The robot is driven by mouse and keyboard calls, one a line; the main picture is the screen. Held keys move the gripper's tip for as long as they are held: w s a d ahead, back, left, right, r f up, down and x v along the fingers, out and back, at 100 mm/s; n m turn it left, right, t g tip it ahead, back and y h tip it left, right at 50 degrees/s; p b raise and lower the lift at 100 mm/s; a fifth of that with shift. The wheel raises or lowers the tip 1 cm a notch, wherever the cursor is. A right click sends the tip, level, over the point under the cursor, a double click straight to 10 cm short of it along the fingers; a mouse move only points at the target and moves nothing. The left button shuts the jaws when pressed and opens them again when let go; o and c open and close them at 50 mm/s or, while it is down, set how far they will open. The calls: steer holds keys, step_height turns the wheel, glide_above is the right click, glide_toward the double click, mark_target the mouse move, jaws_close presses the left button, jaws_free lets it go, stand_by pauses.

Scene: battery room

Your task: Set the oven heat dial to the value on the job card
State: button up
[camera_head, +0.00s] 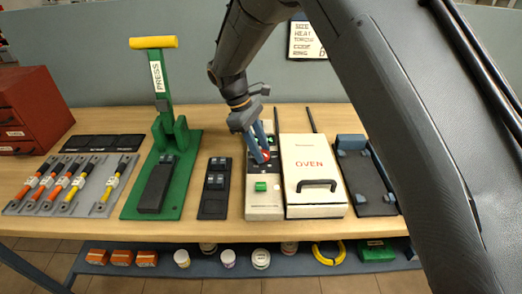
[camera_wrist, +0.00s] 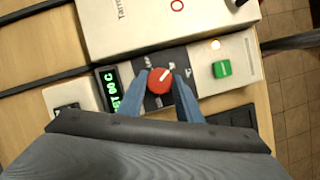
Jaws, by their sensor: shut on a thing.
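The red heat dial (camera_wrist: 160,80) sits on a dark panel of the control box, its white pointer mark tilted toward the upper right in the wrist view. My gripper (camera_head: 259,150) has its blue fingers on either side of the dial, shut on it; it also shows in the wrist view (camera_wrist: 161,84). A display (camera_wrist: 112,91) beside the dial shows green text that looks like "SET 60 C", partly cut off. The white oven (camera_head: 312,160) stands right of the control box (camera_head: 263,210). The job card (camera_head: 303,42) hangs on the wall; my arm hides its right side, and its values are not readable.
A green button (camera_head: 261,187) and a small lit lamp (camera_wrist: 215,45) are near the dial. A dark two-switch strip (camera_head: 214,205), green press (camera_head: 188,145) and battery tray (camera_head: 52,207) stand left. A dark-blue fixture (camera_head: 374,195) stands right of the oven.

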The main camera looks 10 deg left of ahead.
steer(key=m, duration=0.2)
steer(key=m+g, duration=0.1)
steer(key=shift+w+m+y+b, duration=0.2)
steer(key=shift+m+y+b, duration=0.2)
steer(key=m+g, duration=0.1)
steer(key=m, duration=0.2)
steer(key=shift+w+d+m+y+b, duration=0.1)
steer(key=shift+m+y+b, duration=0.2)
steer(key=shift+y, duration=0.1)
steer(key=m+g+y, duration=0.1)
steer(key=m, duration=0.2)
steer(key=shift+d+m, duration=0.15)
steer(key=shift+m, duration=0.15)
steer(key=shift+m+g+y, duration=0.3)
steer(key=shift+m+y, duration=0.3)
steer(key=shift+m, duration=1)
steer(key=o, duration=1)
steer(key=shift+o, duration=0.2)
steer(key=b+v, duration=0.2)
steer(key=v, duration=0.5)
steer(key=shift+w+r+b, duration=0.2)
steer(key=shift+r+b, duration=0.1)
steer(key=shift+r, duration=0.05)
